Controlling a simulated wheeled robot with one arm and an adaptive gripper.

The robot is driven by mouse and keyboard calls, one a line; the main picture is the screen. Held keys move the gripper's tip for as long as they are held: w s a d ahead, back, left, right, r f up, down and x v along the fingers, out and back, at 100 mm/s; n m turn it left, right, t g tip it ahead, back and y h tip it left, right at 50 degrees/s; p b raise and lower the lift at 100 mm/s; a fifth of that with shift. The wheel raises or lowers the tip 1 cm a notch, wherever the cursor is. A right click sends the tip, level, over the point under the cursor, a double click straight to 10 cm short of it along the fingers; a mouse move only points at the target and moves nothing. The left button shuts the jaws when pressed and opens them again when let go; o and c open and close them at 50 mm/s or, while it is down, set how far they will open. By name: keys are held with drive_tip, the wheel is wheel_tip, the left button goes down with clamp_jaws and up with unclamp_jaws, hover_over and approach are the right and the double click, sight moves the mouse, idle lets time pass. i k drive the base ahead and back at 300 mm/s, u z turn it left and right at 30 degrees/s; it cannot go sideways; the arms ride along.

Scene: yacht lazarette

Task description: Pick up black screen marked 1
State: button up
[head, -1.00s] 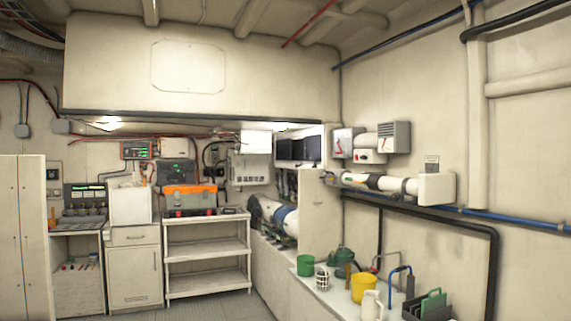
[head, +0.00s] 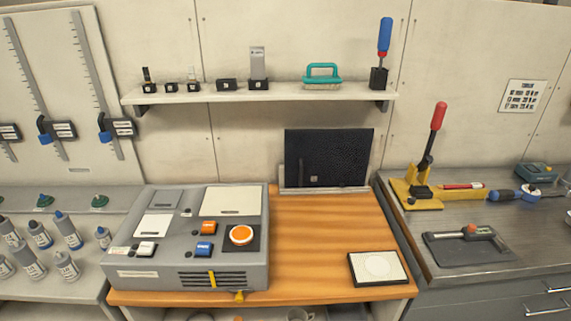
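A black, textured rectangular panel (head: 330,155) stands upright at the back of the wooden bench top in the head view, resting in or against a pale ledge at the wall. A small light mark shows near its lower left; I cannot read it, so I cannot tell whether it is a 1. My gripper is not in the head view.
A grey control box (head: 190,238) covers the left of the wooden bench (head: 318,225). A framed pad (head: 378,267) lies front right; bare wood lies between. A shelf (head: 260,95) with small tools hangs above. A metal bench (head: 480,215) with tools stands right.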

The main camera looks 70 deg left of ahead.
sight(325, 158)
drive_tip(key=u, duration=2.25)
drive_tip(key=k, duration=0.6)
drive_tip(key=u, duration=0.6)
drive_tip(key=i, duration=0.5)
drive_tip(key=u, duration=0.8)
drive_tip(key=i, duration=0.75)
drive_tip(key=z, duration=0.45)
drive_tip(key=i, duration=0.8)
drive_tip(key=z, duration=0.7)
